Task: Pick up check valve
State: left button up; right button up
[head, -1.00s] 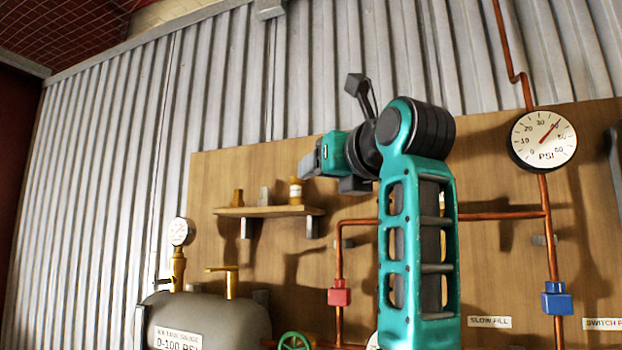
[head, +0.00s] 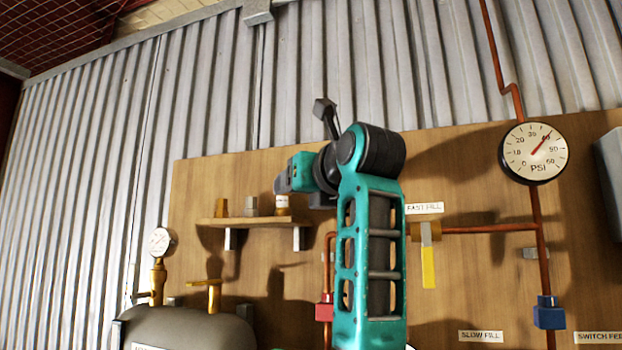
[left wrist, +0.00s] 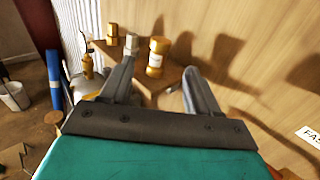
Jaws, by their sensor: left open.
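Three small fittings stand on a wooden wall shelf (head: 262,221): a brass one (head: 221,207), a grey one (head: 250,206) and a gold one with a white band (head: 282,206). I cannot tell for sure which is the check valve. My left gripper (head: 281,183) is near the shelf's right end in the head view. In the left wrist view its open fingers (left wrist: 159,68) frame the white-banded fitting (left wrist: 155,57), which looks beyond the tips with nothing gripped. The grey fitting (left wrist: 131,44) and brass fitting (left wrist: 112,33) stand farther left. My right gripper is not in view.
The wooden backboard (head: 460,275) stands behind the shelf. It carries copper pipe (head: 490,228), a pressure gauge (head: 534,153) and a yellow-handled valve (head: 428,265). A grey tank (head: 185,328) with a small gauge (head: 159,241) sits below the shelf. Space above the shelf is open.

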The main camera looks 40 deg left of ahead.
aim_at(283, 209)
pick_arm(q)
jog(key=p+x, duration=0.1)
jog(key=x, duration=0.8)
jog(key=shift+d, duration=0.1)
jog(key=c, duration=1.1)
